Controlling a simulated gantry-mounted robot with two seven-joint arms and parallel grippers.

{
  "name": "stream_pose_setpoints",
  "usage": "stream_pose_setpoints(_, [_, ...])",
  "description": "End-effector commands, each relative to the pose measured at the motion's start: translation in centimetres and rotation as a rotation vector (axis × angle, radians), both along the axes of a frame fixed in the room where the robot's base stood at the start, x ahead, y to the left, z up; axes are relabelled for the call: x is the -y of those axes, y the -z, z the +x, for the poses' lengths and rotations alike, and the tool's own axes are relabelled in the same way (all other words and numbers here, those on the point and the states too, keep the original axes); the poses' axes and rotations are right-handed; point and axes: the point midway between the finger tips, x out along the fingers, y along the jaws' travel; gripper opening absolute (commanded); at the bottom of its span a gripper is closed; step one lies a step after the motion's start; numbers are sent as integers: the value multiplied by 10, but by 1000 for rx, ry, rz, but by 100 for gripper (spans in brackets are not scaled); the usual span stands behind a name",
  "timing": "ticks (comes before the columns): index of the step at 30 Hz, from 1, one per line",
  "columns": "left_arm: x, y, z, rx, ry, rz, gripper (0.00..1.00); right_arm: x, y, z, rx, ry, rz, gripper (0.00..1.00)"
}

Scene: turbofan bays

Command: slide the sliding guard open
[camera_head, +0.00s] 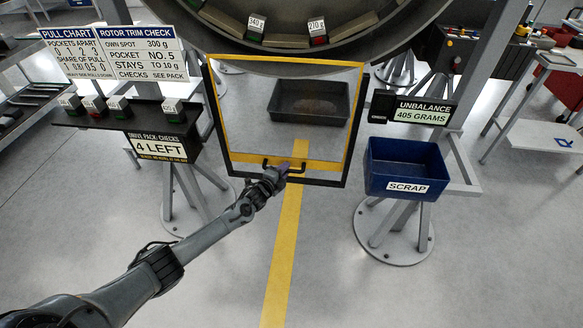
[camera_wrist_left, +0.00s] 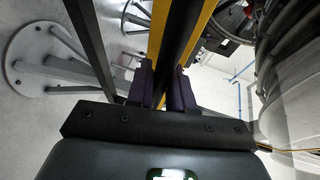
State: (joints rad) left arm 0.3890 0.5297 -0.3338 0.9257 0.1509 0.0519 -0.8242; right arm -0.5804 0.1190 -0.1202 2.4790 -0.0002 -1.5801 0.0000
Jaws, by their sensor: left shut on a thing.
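The sliding guard (camera_head: 231,120) is a clear panel in a yellow and black frame, hanging upright below the large grey ring. A dark handle (camera_head: 298,165) runs along its lower yellow rail. My left gripper (camera_head: 283,168) is at the handle, its arm reaching in from the lower left. In the left wrist view my left gripper (camera_wrist_left: 167,85) has its two dark purple fingers on either side of a black bar, shut on the handle. The guard's yellow edge (camera_wrist_left: 158,35) shows just beyond. My right gripper is not in view.
A dark tray (camera_head: 308,118) shows through the guard. A blue scrap bin (camera_head: 404,162) stands to the right on a post. A black shelf (camera_head: 140,121) with several small blocks stands to the left. The floor in front is clear, with a yellow stripe (camera_head: 287,235).

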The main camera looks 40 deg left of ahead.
Motion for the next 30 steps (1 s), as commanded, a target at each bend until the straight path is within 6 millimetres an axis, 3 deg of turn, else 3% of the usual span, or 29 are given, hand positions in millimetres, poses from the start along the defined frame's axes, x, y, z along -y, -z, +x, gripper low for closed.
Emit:
stream_pose_setpoints(1, [-2, 17, -2, -4, -4, 0, 0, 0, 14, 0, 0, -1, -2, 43])
stream_pose_setpoints(6, [-4, 32, -3, -2, -5, 0, 0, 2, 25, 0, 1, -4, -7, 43])
stream_pose_setpoints(20, [-4, 36, -3, -2, -6, -1, 0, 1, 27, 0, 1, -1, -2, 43])
stream_pose_setpoints(21, [-4, 35, -3, -2, -6, -1, 23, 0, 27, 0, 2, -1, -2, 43])
stream_pose_setpoints(24, [-4, 35, -3, -1, -5, -1, 38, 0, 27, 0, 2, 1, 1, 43])
stream_pose_setpoints(25, [-4, 35, -3, -1, -5, -1, 42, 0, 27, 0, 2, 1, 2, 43])
stream_pose_setpoints(30, [-4, 35, -3, 0, -5, -1, 42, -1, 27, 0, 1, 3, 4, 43])
